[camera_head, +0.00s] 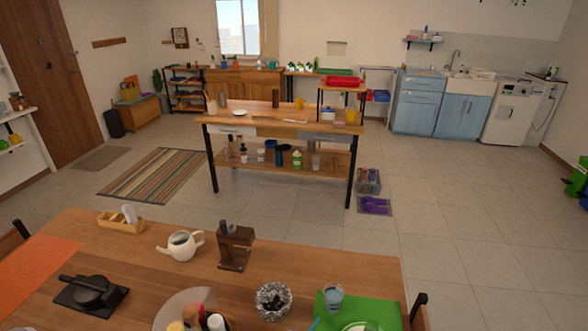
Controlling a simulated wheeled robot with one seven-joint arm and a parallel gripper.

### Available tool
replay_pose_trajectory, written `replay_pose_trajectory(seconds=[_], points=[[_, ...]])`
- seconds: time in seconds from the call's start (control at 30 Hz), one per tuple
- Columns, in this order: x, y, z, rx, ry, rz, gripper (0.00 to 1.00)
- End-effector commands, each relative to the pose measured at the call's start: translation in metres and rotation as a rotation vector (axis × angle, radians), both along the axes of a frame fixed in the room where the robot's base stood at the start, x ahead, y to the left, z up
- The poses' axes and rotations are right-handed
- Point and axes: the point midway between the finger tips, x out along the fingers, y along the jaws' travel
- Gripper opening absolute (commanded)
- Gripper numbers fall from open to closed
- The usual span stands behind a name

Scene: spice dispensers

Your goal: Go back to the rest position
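My gripper and arm do not show in the head view. The near wooden table (320,262) fills the lower part of the view. A white teapot (181,245) stands on it, left of a dark brown wooden stand or grinder (235,247). A group of small bottles or dispensers (205,318) sits at the bottom edge, partly cut off. A patterned bowl (273,300) with dark contents stands right of them. No gripper is seen near any of these things.
A green mat (385,312) with a glass (333,296) lies at the table's right. A black pan-like item (92,292) and a wooden caddy (122,222) are at left. A wooden workbench (285,124) stands beyond. Tiled floor (470,240) is clear at right.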

Motion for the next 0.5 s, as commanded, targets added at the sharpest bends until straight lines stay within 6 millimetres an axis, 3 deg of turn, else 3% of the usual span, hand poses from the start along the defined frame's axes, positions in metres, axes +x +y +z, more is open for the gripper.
replay_pose_trajectory(seconds=[0.3, 0.5], points=[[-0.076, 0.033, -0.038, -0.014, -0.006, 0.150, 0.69], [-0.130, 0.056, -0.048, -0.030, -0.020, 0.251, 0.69]])
